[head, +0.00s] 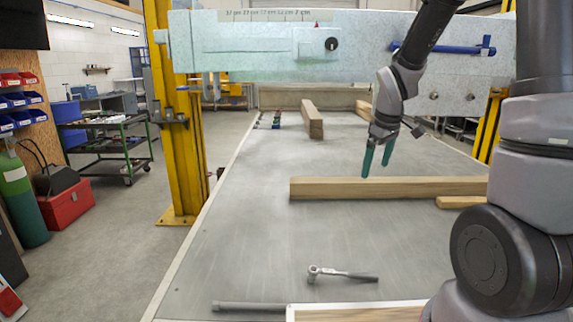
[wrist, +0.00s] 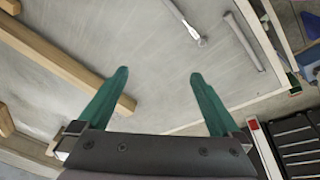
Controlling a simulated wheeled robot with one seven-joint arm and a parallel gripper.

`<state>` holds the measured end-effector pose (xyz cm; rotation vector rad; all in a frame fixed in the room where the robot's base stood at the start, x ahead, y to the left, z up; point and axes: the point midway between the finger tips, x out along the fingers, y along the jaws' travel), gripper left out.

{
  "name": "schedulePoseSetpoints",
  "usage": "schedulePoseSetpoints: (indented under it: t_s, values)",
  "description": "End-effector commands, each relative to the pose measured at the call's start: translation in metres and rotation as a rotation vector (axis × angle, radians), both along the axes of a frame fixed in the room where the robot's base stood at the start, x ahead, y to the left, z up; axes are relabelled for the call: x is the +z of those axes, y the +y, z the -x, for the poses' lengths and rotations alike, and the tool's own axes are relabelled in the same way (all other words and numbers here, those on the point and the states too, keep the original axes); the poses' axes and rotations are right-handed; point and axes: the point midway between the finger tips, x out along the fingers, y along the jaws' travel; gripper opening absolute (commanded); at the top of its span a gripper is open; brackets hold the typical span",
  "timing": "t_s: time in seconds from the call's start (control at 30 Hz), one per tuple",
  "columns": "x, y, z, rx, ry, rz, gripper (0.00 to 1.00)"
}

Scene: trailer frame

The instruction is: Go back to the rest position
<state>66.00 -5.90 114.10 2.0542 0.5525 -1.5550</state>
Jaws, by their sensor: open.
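My gripper (head: 377,160) hangs above the grey table (head: 240,245), over the far side of a long wooden beam (head: 385,188). Its two green fingers point down and stand apart with nothing between them. In the wrist view my gripper (wrist: 158,75) also shows spread and empty. The beam (wrist: 75,65) passes behind the left finger in that view. My arm comes in from the right in the head view.
A ratchet wrench (head: 342,274) and a grey bar (head: 248,306) lie near the table's front. Another wooden block (head: 313,120) lies farther back. A pale blue crossbeam (head: 270,45) spans above the table on a yellow post (head: 177,120). The table's left middle is clear.

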Motion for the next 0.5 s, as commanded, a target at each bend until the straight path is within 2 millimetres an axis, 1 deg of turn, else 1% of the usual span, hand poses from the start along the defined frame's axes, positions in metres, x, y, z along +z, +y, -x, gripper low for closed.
schedulePoseSetpoints:
  t_s: [0.03,0.2,0.27,0.4,0.5]
  values:
    - [0.020,-0.002,0.008,-0.059,-0.027,-0.023,1.00]
    - [0.072,-0.005,0.040,-0.259,-0.084,-0.112,1.00]
    - [0.088,-0.006,0.053,-0.329,-0.103,-0.148,1.00]
    - [0.122,-0.007,0.084,-0.485,-0.144,-0.240,1.00]
    - [0.142,-0.007,0.109,-0.589,-0.169,-0.311,1.00]
